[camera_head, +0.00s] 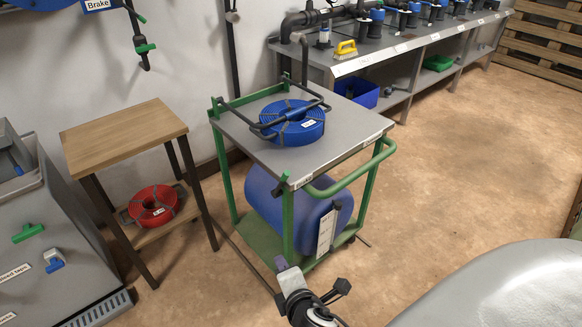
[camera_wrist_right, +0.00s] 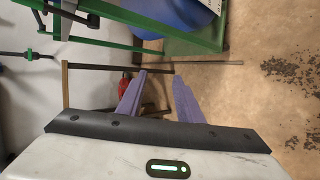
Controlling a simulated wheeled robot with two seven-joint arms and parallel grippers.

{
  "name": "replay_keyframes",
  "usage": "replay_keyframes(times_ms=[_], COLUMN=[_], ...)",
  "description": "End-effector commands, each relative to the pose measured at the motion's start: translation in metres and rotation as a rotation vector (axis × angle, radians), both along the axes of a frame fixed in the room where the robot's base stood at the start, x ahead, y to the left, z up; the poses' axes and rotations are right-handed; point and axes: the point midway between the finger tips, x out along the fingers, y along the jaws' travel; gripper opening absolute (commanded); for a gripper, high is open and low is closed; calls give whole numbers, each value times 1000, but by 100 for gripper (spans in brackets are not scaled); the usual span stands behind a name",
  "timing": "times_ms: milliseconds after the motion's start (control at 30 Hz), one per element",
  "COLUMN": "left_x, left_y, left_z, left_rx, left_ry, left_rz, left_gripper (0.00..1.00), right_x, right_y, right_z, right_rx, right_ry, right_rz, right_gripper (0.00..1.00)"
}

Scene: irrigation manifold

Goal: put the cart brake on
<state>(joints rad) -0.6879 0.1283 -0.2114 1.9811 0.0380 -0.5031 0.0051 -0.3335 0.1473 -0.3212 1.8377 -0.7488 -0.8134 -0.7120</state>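The cart (camera_head: 345,140) has a green frame, a grey top and a green push handle (camera_head: 350,175). A small green-tipped part (camera_head: 283,178) sits at its front left corner; I cannot tell whether it is the brake. A thin dark rod (camera_head: 247,262) runs low at the cart's left side. My right gripper (camera_head: 281,265), with purple fingers, is in front of the cart's lower front left corner. In the right wrist view the gripper (camera_wrist_right: 158,95) is open and empty, with the green cart frame (camera_wrist_right: 190,47) beyond it. My left gripper is not in view.
A blue hose coil (camera_head: 292,124) lies on the cart, and a blue drum (camera_head: 290,210) below. A wooden table (camera_head: 122,132) with a red coil (camera_head: 154,205) stands left. A "Brake" label (camera_head: 98,5) hangs upper left. The floor (camera_head: 470,150) right of the cart is clear.

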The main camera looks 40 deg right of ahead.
Motion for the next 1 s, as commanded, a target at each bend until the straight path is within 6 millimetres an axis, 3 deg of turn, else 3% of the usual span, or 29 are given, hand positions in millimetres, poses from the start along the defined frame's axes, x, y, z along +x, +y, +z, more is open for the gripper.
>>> replay_keyframes(times_ms=[33, 200, 300, 400, 567, 1000], left_x=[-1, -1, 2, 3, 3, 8], left_y=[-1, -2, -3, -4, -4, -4], left_z=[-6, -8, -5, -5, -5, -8], left_rx=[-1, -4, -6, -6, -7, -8], left_ry=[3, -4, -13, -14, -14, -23], left_rz=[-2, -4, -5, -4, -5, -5], left_gripper=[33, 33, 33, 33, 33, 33], right_x=[25, 71, 82, 87, 99, 158], right_y=[-15, -51, -60, -64, -73, -118], right_z=[19, 95, 130, 149, 157, 155], right_rx=[-214, -820, -1037, -1153, -1194, -1189], right_ry=[-19, -21, -9, 3, 7, 8], right_rz=[47, 90, 71, 52, 46, 48], right_gripper=[33, 33, 33, 33, 33, 33])
